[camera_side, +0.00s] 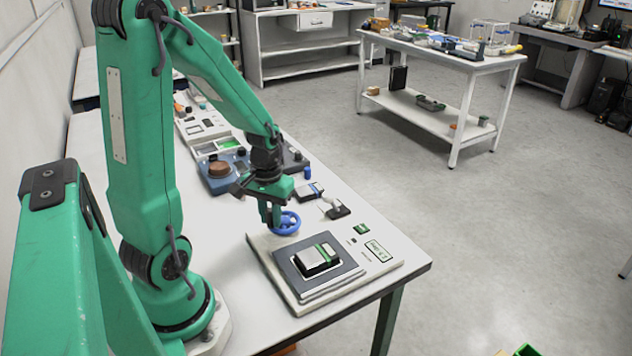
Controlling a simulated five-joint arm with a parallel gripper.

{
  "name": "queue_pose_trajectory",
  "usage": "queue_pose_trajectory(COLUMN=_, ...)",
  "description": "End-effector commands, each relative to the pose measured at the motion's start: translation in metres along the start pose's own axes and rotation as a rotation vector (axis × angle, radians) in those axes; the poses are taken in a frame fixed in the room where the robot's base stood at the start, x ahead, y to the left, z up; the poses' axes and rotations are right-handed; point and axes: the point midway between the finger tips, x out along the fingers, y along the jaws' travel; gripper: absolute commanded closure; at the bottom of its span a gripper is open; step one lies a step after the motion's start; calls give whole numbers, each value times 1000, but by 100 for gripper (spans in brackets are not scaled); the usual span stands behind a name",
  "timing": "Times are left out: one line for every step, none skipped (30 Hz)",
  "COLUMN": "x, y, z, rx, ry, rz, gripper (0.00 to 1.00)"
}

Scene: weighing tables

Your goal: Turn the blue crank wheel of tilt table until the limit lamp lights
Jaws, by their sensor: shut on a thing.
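The blue crank wheel (291,226) stands at the back left of the tilt table's pale base (262,242). My gripper (271,214) points down at the wheel's left side and is shut on it; the fingers hide part of the rim. The tilt table's dark grey plate (292,279) lies in front of the wheel and carries a black, white and green block (317,260). I cannot tell how far the plate is tilted. A small green part (361,229) and a green-framed label (379,250) sit on the right. I cannot pick out a lit lamp.
Behind the wheel stand a blue device with a brown round top (218,169), a small blue cylinder (307,172), a blue-and-white block (311,191) and a dark small device (337,209). The white table's (398,282) front right edge is near the base.

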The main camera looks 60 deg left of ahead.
Motion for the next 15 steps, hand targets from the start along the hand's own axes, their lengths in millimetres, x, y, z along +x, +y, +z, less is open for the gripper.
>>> queue_pose_trajectory(x=0, y=-1, z=-1, rx=28, ry=0, rz=0, gripper=100)
queue_pose_trajectory(x=0, y=-2, z=-1, rx=46, ry=0, rz=0, gripper=100)
queue_pose_trajectory(x=0, y=-2, z=-1, rx=69, ry=0, rz=0, gripper=100)
queue_pose_trajectory(x=0, y=-3, z=-2, rx=85, ry=0, rz=0, gripper=100)
queue_pose_trajectory(x=0, y=-3, z=-2, rx=99, ry=0, rz=0, gripper=100)
queue_pose_trajectory(x=0, y=-3, z=-2, rx=115, ry=1, rz=0, gripper=100)
queue_pose_trajectory(x=0, y=-4, z=-2, rx=125, ry=1, rz=0, gripper=100)
queue_pose_trajectory(x=0, y=-4, z=-3, rx=133, ry=1, rz=0, gripper=100)
queue_pose_trajectory(x=0, y=-4, z=-3, rx=139, ry=1, rz=0, gripper=100)
queue_pose_trajectory(x=-1, y=-4, z=-3, rx=143, ry=1, rz=0, gripper=100)
queue_pose_trajectory(x=-1, y=-4, z=-3, rx=145, ry=1, rz=0, gripper=100)
queue_pose_trajectory(x=-1, y=-4, z=-3, rx=146, ry=1, rz=0, gripper=100)
queue_pose_trajectory(x=-1, y=-4, z=-3, rx=146, ry=1, rz=0, gripper=100)
queue_pose_trajectory(x=-1, y=-4, z=-3, rx=146, ry=1, rz=0, gripper=100)
queue_pose_trajectory(x=-1, y=-4, z=-3, rx=145, ry=1, rz=0, gripper=100)
